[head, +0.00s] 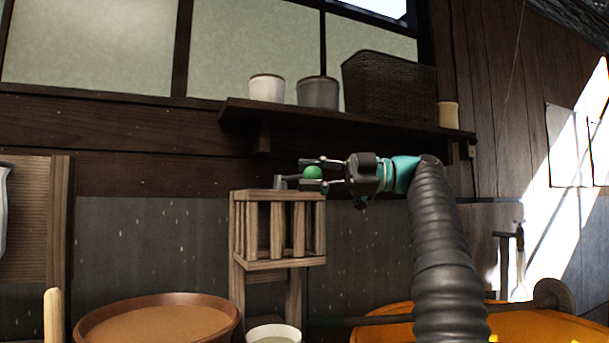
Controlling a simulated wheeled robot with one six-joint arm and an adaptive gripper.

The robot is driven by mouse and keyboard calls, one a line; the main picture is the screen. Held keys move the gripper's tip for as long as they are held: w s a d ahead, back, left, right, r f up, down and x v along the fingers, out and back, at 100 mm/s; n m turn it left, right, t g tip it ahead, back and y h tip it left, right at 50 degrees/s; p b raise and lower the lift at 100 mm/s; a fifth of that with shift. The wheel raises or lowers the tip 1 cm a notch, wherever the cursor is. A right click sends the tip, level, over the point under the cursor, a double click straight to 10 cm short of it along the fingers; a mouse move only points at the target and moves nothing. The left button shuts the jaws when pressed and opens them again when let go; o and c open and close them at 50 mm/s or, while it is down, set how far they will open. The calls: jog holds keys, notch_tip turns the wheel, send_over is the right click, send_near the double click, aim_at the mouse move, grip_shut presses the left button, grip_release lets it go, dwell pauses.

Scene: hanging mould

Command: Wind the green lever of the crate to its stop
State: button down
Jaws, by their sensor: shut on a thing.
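The wooden slatted crate (278,265) stands on a wooden post in the middle of the head view. A grey metal lever arm (281,183) sits on its top and leads to a round green knob (312,172). My gripper (318,172) comes in from the right, level with the knob and just above the crate's top right edge. Its fingers are shut on the green knob, one on the far side and one on the near side. The lever's pivot is too small to make out clearly.
A dark shelf (345,122) with cups and a woven basket (390,84) runs above and behind my gripper. A brown round tub (157,320) and a pale cup (274,334) stand below. An orange basin (545,325) is at lower right. Open space lies left of the crate.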

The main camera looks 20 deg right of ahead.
jog(key=shift+d, duration=0.2)
jog(key=c, duration=0.7)
grip_release()
jog(key=shift+d, duration=0.25)
jog(key=shift+a, duration=0.1)
